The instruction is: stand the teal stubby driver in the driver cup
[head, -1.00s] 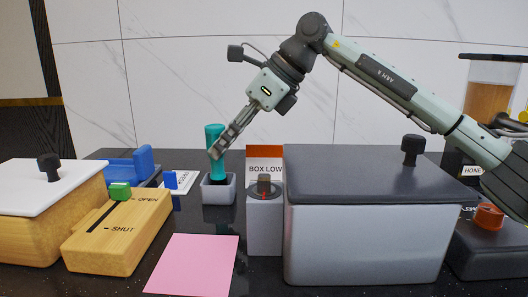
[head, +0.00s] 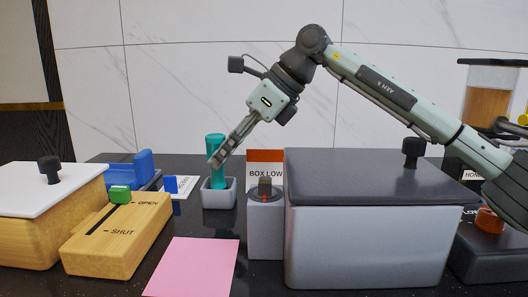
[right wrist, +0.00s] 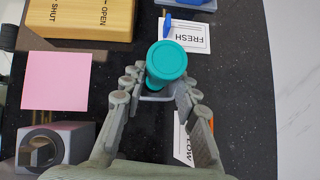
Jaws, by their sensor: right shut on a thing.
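The teal stubby driver (head: 216,147) is upright in my right gripper (head: 217,160), which is shut on it. Its lower end is inside the mouth of the small grey driver cup (head: 219,197); whether it touches the bottom is hidden by the cup wall. In the right wrist view the driver's round teal top (right wrist: 166,62) shows between the fingers (right wrist: 160,88), and a bit of the cup's pale rim (right wrist: 156,97) shows below it. My left gripper is not in view.
A grey post with a dark knob (head: 265,215) and a BOX LOW sign (head: 265,162) stand right of the cup, then a large grey lidded box (head: 365,245). A wooden OPEN/SHUT block (head: 118,235) and a blue holder (head: 130,168) are left. A pink sheet (head: 192,267) lies in front.

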